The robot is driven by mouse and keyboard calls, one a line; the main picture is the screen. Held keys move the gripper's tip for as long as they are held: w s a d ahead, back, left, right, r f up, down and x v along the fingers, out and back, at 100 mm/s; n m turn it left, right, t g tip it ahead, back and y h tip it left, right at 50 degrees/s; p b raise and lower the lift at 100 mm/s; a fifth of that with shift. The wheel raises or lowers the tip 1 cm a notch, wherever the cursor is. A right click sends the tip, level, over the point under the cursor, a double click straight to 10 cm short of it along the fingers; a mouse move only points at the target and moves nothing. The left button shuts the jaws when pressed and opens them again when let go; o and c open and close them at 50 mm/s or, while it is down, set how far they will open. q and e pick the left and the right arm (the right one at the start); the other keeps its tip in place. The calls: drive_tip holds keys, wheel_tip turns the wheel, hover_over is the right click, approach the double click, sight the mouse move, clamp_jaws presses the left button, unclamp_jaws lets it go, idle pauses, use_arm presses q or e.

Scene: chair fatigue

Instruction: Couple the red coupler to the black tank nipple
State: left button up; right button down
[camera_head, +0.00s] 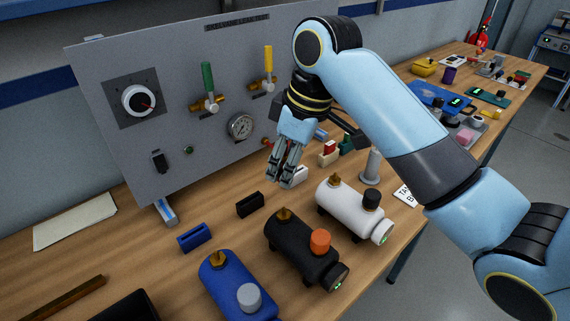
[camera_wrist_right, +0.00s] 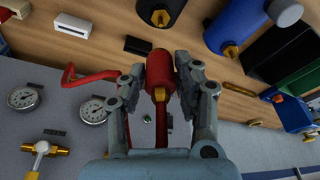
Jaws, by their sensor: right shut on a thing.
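The red coupler (camera_wrist_right: 160,66) sits between the two fingers of my right gripper (camera_wrist_right: 162,72) in the right wrist view. The gripper is shut on it, and a red hose (camera_wrist_right: 84,80) runs off to the left. In the head view my right gripper (camera_head: 286,180) is above the bench, behind the black tank (camera_head: 302,252); the coupler cannot be made out there. The black tank has a brass nipple (camera_head: 284,214) on top and an orange cap. The nipple also shows in the wrist view (camera_wrist_right: 159,18), beyond the coupler and apart from it. My left gripper is out of view.
A white tank (camera_head: 345,206) and a blue tank (camera_head: 235,287) flank the black tank. A black holder (camera_head: 250,204) and a blue holder (camera_head: 195,237) stand behind them. The grey panel (camera_head: 130,55) with valves and a gauge (camera_head: 240,126) rises at the back.

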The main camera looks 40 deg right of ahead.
drive_tip(key=shift+a+f, duration=0.25)
drive_tip(key=shift+f, duration=0.05)
wheel_tip(320, 180, down, 3)
drive_tip(key=shift+d+f+b, duration=0.1)
drive_tip(key=shift+f+b, duration=0.1)
drive_tip(key=shift+b, duration=0.65)
drive_tip(key=shift+x, duration=0.8)
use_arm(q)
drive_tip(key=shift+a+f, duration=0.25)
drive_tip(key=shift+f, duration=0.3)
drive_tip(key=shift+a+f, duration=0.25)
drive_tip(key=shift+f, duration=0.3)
use_arm(e)
drive_tip(key=shift+s+d, duration=0.1)
drive_tip(key=shift+s, duration=0.05)
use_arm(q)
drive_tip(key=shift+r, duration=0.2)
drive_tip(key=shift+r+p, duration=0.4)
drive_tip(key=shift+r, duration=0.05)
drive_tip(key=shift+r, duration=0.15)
use_arm(e)
drive_tip(key=shift+p, duration=0.5)
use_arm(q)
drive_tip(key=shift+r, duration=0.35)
